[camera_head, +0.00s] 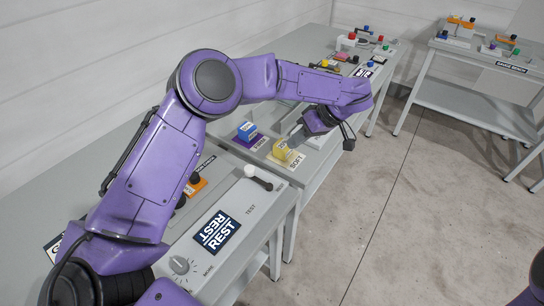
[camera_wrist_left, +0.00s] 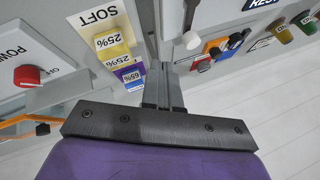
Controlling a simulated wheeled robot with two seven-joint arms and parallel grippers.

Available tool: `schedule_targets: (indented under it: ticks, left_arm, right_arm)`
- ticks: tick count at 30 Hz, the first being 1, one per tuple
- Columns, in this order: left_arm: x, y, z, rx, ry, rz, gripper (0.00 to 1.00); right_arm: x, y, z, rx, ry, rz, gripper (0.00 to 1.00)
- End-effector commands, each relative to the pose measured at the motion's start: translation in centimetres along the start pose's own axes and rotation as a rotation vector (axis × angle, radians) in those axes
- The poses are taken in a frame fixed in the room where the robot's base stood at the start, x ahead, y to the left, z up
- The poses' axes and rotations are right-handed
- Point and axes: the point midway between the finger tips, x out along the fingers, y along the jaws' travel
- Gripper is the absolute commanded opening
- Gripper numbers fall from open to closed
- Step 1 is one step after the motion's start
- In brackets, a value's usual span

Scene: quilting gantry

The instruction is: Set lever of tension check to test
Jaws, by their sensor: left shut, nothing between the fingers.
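The tension check panel (camera_head: 262,222) is a grey top with the printed word TEST and a dark sign reading REST. Its lever has a white knob (camera_head: 250,170) and a short dark bar (camera_head: 262,184) at the panel's far end. A white knob, seemingly the same one, shows in the left wrist view (camera_wrist_left: 192,40), just right of the fingers. My left gripper (camera_head: 297,133) is shut and empty, beyond and right of the lever and above the table by the yellow block. No contact with the lever shows. My right gripper is out of view.
A yellow block (camera_head: 284,151) on the SOFT label and a blue block (camera_head: 246,131) stand behind the lever. A grey dial (camera_head: 180,265) is on the panel's near side. A red knob (camera_wrist_left: 27,76) shows in the left wrist view. Open floor lies to the right.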

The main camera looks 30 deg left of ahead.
Motion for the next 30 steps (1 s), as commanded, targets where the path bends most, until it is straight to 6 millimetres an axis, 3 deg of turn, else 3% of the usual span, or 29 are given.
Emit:
schedule_targets:
  ticks: [7,11,25,30]
  left_arm:
    - [-0.3,0.3,0.3,0.007,0.003,0.004,0.00]
    - [0.6,0.2,0.2,0.007,0.001,0.001,0.00]
    - [10.2,-0.1,0.1,0.004,-0.002,-0.001,0.00]
    - [11.1,-2.6,0.0,0.003,-0.001,0.001,0.00]
  right_arm:
    - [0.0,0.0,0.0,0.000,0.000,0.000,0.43]
    - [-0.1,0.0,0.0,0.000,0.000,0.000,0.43]
    - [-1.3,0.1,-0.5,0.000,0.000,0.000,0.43]
    - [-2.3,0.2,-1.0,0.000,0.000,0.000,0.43]
